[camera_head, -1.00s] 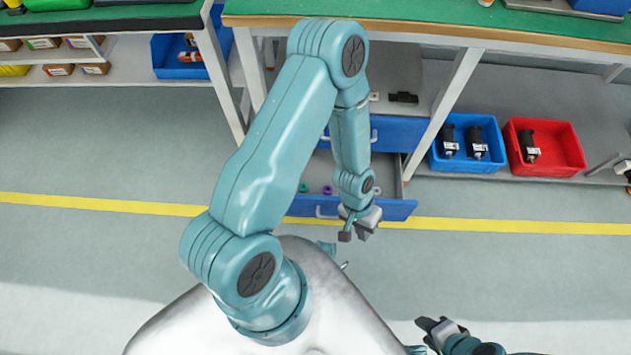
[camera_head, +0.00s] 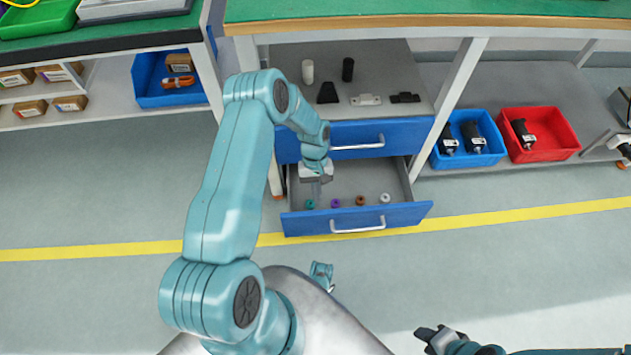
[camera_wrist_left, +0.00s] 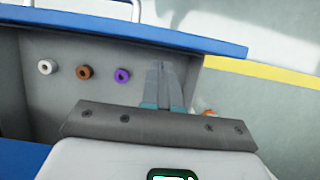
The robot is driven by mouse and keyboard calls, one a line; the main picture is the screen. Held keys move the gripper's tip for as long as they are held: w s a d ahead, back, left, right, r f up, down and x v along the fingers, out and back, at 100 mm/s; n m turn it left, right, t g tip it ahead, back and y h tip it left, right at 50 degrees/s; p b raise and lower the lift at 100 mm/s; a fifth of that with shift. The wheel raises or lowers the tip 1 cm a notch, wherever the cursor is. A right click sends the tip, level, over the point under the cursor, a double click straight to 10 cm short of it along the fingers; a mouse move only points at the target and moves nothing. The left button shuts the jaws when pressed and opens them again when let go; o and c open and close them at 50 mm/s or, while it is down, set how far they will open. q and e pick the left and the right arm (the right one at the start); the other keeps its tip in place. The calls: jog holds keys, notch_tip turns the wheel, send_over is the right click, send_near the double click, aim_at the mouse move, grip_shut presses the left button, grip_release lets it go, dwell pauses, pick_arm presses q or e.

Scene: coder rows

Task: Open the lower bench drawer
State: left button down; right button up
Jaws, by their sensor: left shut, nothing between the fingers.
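The lower bench drawer (camera_head: 415,213) is blue-fronted and stands pulled out, with its grey inside showing. Its pale bar handle (camera_head: 358,227) is on the front and nothing grips it. Several small rings lie in a row inside, among them a purple ring (camera_head: 335,203), a brown ring (camera_head: 360,200) and a white ring (camera_head: 385,197). My left gripper (camera_head: 320,186) is shut and empty over the left part of the open drawer. In the left wrist view its closed fingers (camera_wrist_left: 162,85) are beside the purple ring. My right gripper (camera_head: 432,334) is low at the front, its jaw opening unclear.
The upper blue drawer (camera_head: 400,133) is closed above the lower one. A shelf above it holds small black and white parts. A blue bin (camera_head: 490,158) and a red bin (camera_head: 560,150) stand to the right. The floor in front is clear.

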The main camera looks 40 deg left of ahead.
pick_arm(q)
jog(key=shift+s+d+f+b, duration=0.1)
jog(key=shift+s+d+f, duration=0.1)
jog(key=shift+s+d, duration=0.35)
jog(key=shift+s+d+f+b, duration=0.1)
jog(key=shift+s+d+f, duration=0.2)
jog(key=shift+d, duration=0.4)
jog(key=shift+s+d+f+b, duration=0.1)
jog(key=shift+s+d+f, duration=0.05)
jog(key=shift+s+d, duration=0.4)
pick_arm(e)
jog(key=shift+w+d+f, duration=0.2)
jog(key=shift+w+f, duration=0.05)
jog(key=shift+f, duration=0.2)
